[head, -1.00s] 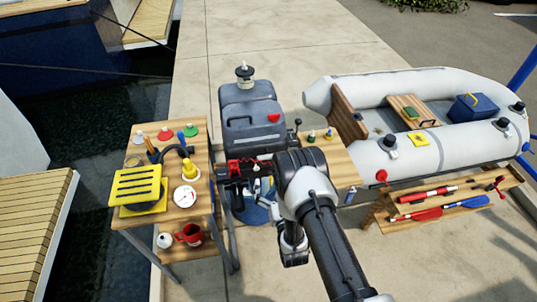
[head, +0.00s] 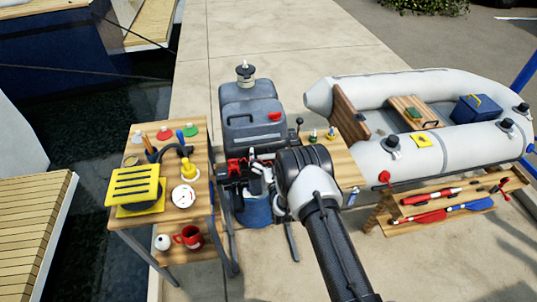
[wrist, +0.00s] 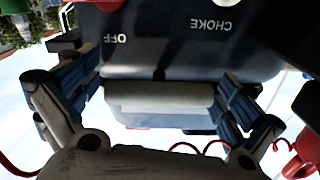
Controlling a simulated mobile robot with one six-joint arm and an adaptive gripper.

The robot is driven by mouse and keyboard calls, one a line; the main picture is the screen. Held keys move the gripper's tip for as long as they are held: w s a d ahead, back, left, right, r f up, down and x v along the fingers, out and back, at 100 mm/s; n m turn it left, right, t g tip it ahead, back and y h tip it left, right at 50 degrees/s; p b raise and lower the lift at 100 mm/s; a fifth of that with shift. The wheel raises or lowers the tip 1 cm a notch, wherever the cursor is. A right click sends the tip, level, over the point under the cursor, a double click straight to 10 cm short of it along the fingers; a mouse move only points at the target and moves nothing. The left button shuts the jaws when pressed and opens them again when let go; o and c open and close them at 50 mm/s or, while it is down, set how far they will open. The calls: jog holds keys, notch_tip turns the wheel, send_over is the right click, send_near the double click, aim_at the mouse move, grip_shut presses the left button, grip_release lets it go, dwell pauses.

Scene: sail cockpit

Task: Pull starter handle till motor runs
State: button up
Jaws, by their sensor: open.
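The grey outboard motor (head: 250,112) stands on a stand in the middle of the head view. In the wrist view its dark front panel (wrist: 180,50) appears upside down, marked CHOKE and OFF. A pale grey, bar-shaped starter handle (wrist: 160,97) lies across below the panel. My gripper (wrist: 158,98) is open, with one blue-grey finger at each end of the handle. I cannot tell whether the fingers touch it. In the head view my gripper (head: 258,178) is at the motor's front, and the handle is hard to make out there.
A wooden table (head: 200,215) at left holds a yellow slotted case (head: 135,186), a gauge and small parts. A grey inflatable boat (head: 440,155) and a low wooden rack (head: 400,228) with red and blue tools are at right. A red coiled cord (wrist: 195,150) shows in the wrist view.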

jog(key=c, duration=1.3)
